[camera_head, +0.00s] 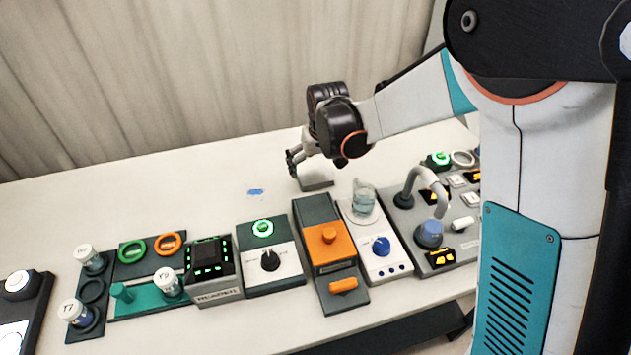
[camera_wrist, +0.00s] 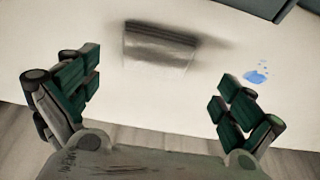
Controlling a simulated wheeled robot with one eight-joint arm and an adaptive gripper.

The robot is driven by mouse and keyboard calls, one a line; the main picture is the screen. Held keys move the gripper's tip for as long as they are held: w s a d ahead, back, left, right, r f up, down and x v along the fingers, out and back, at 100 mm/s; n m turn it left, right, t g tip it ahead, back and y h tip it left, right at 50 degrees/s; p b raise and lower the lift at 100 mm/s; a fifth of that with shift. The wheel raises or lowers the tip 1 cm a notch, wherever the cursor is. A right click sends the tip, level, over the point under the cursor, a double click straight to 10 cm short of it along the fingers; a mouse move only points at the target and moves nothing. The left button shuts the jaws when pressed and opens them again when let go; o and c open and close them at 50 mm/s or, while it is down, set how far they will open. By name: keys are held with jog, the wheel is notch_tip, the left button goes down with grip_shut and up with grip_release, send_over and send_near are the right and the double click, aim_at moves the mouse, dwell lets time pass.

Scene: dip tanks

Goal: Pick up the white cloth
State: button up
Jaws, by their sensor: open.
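My gripper (camera_head: 294,163) is open over the back part of the white table. In the wrist view its green-padded fingers (camera_wrist: 155,82) are spread wide with nothing between them. Ahead of the fingers, at the top middle of the wrist view, is a pale grey, sheet-like piece (camera_wrist: 158,55) with a dark band along its far edge. It looks like the white cloth, though shading makes this uncertain. In the head view a flat grey piece (camera_head: 317,185) shows just below the gripper; its upper part is partly hidden by the fingers. The gripper does not visibly touch it.
A blue spill (camera_head: 256,192) lies on the table left of the gripper. It also shows in the wrist view (camera_wrist: 257,75). In front stand a beaker (camera_head: 364,197), an orange-topped device (camera_head: 329,240) and a grey sink unit (camera_head: 440,262). The table's back left is clear.

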aim_at(315, 176)
jog(key=shift+w+b+x, duration=0.15)
jog(key=shift+b+x, duration=0.55)
jog(key=shift+x, duration=0.8)
jog(key=shift+w+b+x, duration=0.1)
jog(key=shift+b+x, duration=0.6)
jog(key=shift+x, duration=0.85)
jog(key=shift+d+r, duration=0.15)
jog(key=shift+c, duration=0.2)
jog(key=c, duration=0.8)
